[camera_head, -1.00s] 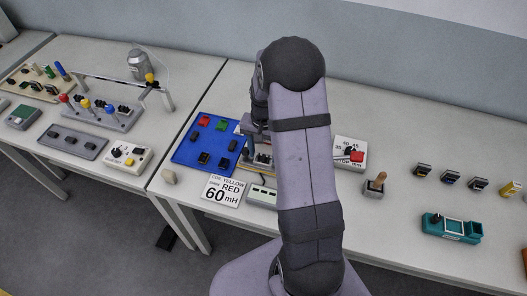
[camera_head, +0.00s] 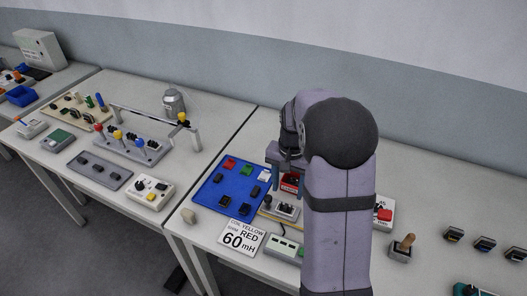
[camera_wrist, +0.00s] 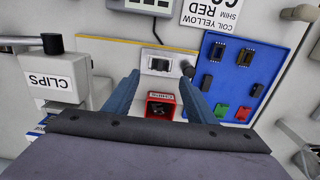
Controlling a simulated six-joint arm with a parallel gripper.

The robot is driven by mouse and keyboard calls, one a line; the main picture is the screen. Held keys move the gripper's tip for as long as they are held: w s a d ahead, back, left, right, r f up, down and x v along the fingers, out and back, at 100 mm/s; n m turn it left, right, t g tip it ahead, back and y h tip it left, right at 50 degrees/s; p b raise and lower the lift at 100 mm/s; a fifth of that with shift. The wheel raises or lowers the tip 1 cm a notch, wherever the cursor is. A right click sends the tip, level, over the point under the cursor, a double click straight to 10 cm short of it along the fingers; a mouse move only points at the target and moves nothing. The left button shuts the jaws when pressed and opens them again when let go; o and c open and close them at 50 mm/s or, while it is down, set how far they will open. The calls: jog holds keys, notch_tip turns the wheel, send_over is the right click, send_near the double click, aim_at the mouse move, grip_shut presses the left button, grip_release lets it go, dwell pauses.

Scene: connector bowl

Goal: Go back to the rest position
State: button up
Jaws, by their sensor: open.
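My gripper (camera_wrist: 160,98) is open in the wrist view, its two blue fingers apart over the bench. A small red box (camera_wrist: 160,106) shows between the fingers, and I cannot tell its height against them. In the head view my gripper (camera_head: 289,180) is beside the right edge of the blue mat (camera_head: 222,199), partly hidden by my own arm. The red box (camera_head: 290,182) shows there too. No object is visibly held.
A sign reading 60 mH (camera_head: 241,239) lies in front of the mat. A grey block marked CLIPS (camera_wrist: 56,84) stands left in the wrist view. A wooden-handled lever (camera_head: 403,246) is right of my arm. Another table with switch panels (camera_head: 137,143) stands left.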

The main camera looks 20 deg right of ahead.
jog(key=shift+w+n, duration=0.2)
jog(key=shift+n, duration=0.4)
jog(key=shift+d+f+n, duration=0.1)
jog(key=shift+f+n, duration=0.1)
jog(key=shift+n, duration=0.3)
jog(key=s+a+f+n, duration=0.1)
jog(key=s, duration=0.3)
jog(key=s+a+f+n+g, duration=0.1)
jog(key=s+a, duration=0.1)
jog(key=s, duration=0.2)
jog(key=s+a+f+n, duration=0.1)
jog(key=s+f, duration=0.1)
jog(key=s, duration=0.2)
jog(key=shift+a+g, duration=0.3)
jog(key=shift+a, duration=0.05)
jog(key=s+a+r+n+t, duration=0.1)
jog(key=s+a+r+n, duration=0.2)
jog(key=s+a, duration=0.3)
jog(key=shift+a+r+n+t, duration=0.3)
jog(key=shift+a+r+n, duration=0.1)
jog(key=shift+a+r, duration=0.55)
